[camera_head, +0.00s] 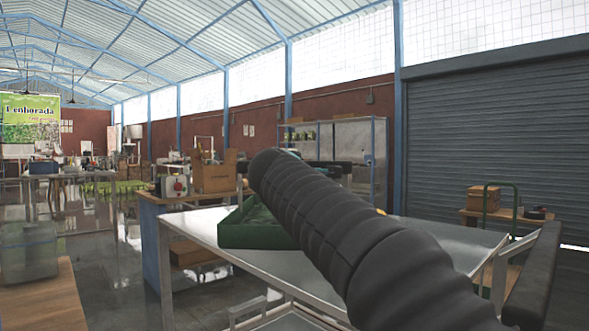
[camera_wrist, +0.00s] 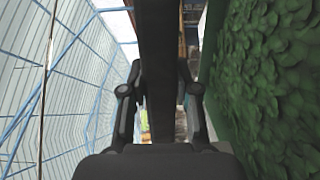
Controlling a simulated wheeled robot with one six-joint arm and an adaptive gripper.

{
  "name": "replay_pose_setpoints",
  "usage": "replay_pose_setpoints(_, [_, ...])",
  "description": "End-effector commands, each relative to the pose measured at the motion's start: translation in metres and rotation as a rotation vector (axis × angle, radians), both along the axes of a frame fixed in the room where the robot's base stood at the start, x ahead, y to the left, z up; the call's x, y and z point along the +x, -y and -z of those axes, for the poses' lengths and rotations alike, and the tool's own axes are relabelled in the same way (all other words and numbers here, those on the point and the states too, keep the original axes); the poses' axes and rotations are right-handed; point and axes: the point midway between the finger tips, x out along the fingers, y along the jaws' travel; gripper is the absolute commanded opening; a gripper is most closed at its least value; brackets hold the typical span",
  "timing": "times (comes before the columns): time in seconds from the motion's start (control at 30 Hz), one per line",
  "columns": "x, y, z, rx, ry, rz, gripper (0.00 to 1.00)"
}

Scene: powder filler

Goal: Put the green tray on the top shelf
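The green tray (camera_head: 260,234) lies on the grey metal table in the head view. My arm crosses in front and hides its right part. In the wrist view a green leafy surface with a dark green edge (camera_wrist: 275,85) fills the right side, apart from the fingers. My gripper (camera_wrist: 160,80) shows its two fingers on either side of a dark upright bar. I cannot tell what the bar is or whether the fingers touch it. In the head view my arm mostly hides the gripper. A metal shelf unit (camera_head: 375,165) stands at the back, with small green items (camera_head: 300,136) on a shelf.
The metal table (camera_head: 200,226) has bare top left and right of my arm. A wooden bench with a cardboard box (camera_head: 215,176) stands behind left. A clear bin (camera_head: 28,252) sits on a wooden surface at lower left. A box (camera_head: 483,199) and green-framed cart stand right, before a grey shutter.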

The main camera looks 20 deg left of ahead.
Motion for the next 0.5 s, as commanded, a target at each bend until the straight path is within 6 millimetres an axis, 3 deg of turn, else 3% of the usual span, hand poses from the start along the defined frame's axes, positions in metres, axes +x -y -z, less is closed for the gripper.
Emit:
replay_pose_setpoints(0.03, [0.0000,0.0000,0.0001,0.000,0.000,0.000,0.42])
replay_pose_setpoints(0.1, [0.0001,0.0000,0.0000,0.000,0.000,0.000,0.55])
replay_pose_setpoints(0.5, [-0.0029,0.0002,-0.0025,0.000,0.000,-0.001,0.55])
